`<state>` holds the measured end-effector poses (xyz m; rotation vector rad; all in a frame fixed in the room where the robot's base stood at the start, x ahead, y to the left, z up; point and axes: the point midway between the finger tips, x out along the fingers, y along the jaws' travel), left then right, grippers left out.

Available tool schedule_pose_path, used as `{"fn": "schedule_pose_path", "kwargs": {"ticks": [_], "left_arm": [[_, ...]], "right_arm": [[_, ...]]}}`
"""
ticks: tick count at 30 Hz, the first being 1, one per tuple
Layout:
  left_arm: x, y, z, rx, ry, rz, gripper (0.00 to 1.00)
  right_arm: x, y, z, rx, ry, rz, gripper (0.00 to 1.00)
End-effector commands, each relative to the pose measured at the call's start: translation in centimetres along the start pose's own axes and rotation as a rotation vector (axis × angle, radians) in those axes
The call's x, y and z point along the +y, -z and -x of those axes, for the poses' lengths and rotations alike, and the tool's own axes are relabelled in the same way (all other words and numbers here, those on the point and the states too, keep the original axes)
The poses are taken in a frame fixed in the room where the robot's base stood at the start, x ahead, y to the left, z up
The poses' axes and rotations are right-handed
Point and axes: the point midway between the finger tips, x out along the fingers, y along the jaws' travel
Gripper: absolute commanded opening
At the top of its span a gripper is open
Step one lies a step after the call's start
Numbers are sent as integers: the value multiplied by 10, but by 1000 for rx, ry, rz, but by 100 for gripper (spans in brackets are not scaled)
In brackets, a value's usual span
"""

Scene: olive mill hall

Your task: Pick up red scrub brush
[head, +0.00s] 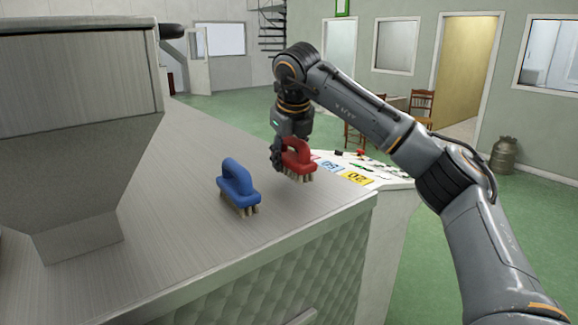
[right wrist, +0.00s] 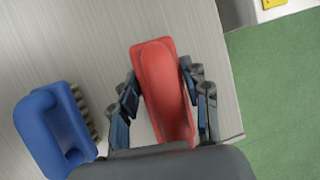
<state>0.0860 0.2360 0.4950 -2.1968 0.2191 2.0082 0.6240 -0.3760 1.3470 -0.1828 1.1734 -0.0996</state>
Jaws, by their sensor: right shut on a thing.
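The red scrub brush (head: 298,158) is at the right part of the metal surface in the head view, bristles down. In the right wrist view the red brush (right wrist: 165,90) lies between both fingers. My right gripper (head: 282,150) is shut on it, with a finger on each side in the right wrist view (right wrist: 162,100). I cannot tell whether the bristles touch the surface. My left gripper is not in view.
A blue scrub brush (head: 238,184) stands left of the red one on the metal surface (head: 180,200); it also shows in the wrist view (right wrist: 52,130). A grey metal hopper (head: 80,130) rises at the left. Numbered cards (head: 355,178) lie at the right.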

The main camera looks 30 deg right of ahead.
Motion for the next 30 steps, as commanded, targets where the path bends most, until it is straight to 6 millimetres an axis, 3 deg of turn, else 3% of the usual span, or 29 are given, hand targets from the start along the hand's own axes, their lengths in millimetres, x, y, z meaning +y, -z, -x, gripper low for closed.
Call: {"fn": "schedule_pose_path", "kwargs": {"ticks": [9,15,21,30], "left_arm": [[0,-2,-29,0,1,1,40],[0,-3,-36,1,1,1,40],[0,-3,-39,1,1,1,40],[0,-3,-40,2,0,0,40]], "right_arm": [[30,1,81,-9,-1,3,11],[62,18,119,-8,4,4,11],[82,27,141,-4,1,2,11],[90,31,148,-1,-1,0,11]]}}
